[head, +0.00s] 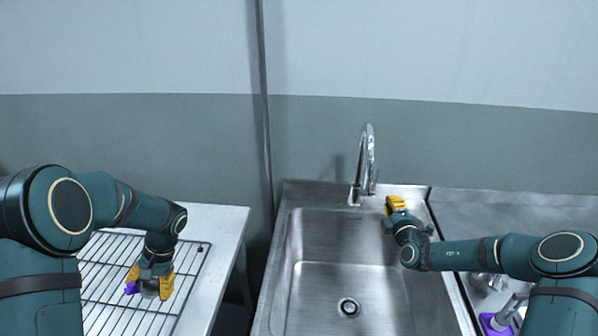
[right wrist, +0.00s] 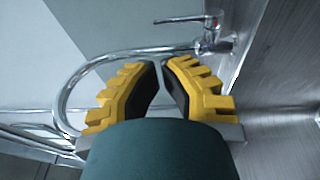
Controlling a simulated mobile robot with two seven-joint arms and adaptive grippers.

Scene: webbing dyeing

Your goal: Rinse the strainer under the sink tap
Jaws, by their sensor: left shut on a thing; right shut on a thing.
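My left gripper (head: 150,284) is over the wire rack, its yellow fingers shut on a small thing. A purple bit (head: 131,288) shows at its left finger; the gripper hides most of the held thing, so I cannot tell if it is the strainer. The chrome tap (head: 367,165) with its curved spout stands at the back of the steel sink (head: 300,240); it also shows in the right wrist view (right wrist: 75,75). My right gripper (head: 397,205) is at the sink's back right, right of the tap. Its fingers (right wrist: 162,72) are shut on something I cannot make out. No water is visible.
The wire rack (head: 110,300) lies on a white table (head: 225,225) left of the sink, with a gap between. A steel counter (head: 510,215) is right of the sink. A purple-based item (head: 490,322) stands there beside my right arm. The basin is empty, with a drain (head: 348,307).

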